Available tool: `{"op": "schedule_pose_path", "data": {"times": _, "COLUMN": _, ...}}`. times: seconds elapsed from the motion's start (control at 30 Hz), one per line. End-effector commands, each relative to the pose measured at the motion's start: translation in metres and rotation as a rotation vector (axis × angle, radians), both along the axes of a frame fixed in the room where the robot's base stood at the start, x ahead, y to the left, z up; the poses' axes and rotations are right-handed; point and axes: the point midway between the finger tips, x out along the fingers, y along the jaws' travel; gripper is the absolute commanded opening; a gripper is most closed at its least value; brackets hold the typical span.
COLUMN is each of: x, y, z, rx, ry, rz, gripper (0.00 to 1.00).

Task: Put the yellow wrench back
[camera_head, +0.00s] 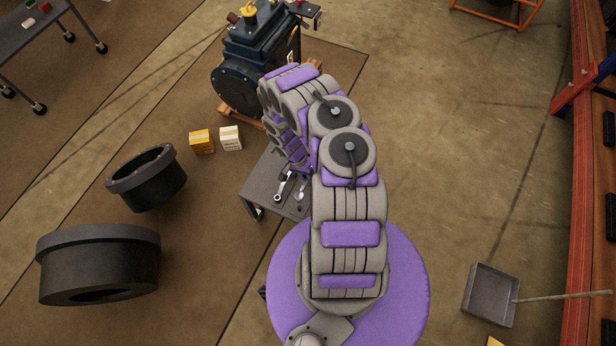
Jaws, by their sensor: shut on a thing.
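My arm rises from its purple base and bends over near the dark machine. Its far part comes back down over a small grey table (254,189). My gripper cannot be made out; the arm's own links seem to hide it. No yellow wrench can be picked out. A silver tool (283,187), shaped like a wrench, shows at the table beside the arm, and a smaller silver piece (300,193) shows to its right. Whether either touches my gripper cannot be told.
A dark blue machine (238,78) stands beyond the table. A yellow box (201,141) and a cream box (231,138) sit on the floor. Two black pipe pieces (145,180) (98,265) lie left. A dustpan (490,294) lies right. The right floor is mostly clear.

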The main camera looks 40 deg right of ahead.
Motion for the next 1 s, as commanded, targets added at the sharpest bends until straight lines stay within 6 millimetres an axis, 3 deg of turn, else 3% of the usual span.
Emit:
{"op": "schedule_pose_path", "data": {"times": 0.67, "x": -0.001, "y": 0.001, "z": -0.061, "rx": 0.002, "ry": 0.001, "rz": 0.000, "gripper": 0.00}}
{"op": "schedule_pose_path", "data": {"times": 1.0, "x": 0.000, "y": 0.002, "z": -0.060, "rx": -0.002, "ry": -0.001, "rz": 0.001, "gripper": 0.00}}
